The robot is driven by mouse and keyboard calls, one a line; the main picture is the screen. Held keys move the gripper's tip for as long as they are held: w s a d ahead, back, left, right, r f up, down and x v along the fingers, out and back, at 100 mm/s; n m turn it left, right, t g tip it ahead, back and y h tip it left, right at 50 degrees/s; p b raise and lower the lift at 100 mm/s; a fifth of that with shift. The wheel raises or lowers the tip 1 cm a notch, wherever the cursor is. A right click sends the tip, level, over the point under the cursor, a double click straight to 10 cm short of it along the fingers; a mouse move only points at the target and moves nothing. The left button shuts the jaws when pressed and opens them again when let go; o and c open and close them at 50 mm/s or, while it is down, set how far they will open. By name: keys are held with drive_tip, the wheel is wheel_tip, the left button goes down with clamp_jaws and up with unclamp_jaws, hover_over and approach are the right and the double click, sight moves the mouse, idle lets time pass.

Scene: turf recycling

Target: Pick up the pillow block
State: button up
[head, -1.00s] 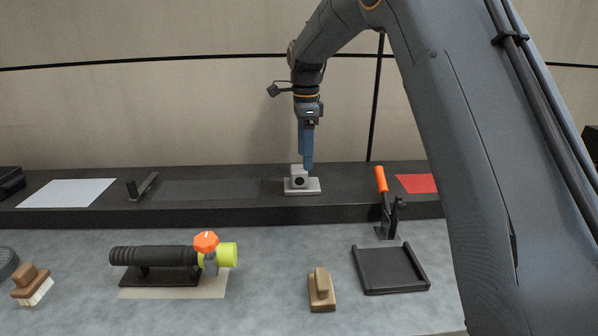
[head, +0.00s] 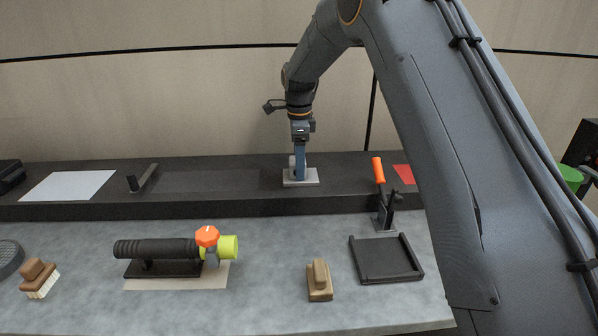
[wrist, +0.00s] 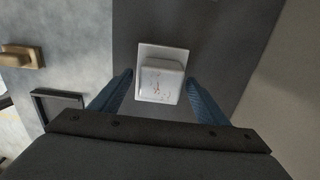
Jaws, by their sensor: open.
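The pillow block (head: 301,178) is a light grey block on a flat base, standing on the raised black shelf at the back. Gaps show between the fingers and the block in that view.
The black shelf (head: 215,182) holds a white sheet (head: 68,185) and a small black bracket (head: 143,178) at left. A toggle clamp with an orange handle (head: 379,171) stands just right and in front. A black tray (head: 386,258), wooden-handled brush (head: 319,281) and black cylinder tool (head: 157,250) lie on the grey table.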

drive_tip(key=shift+c, duration=0.2)
drive_tip(key=c, duration=1.4)
drive_tip(key=shift+r, duration=0.15)
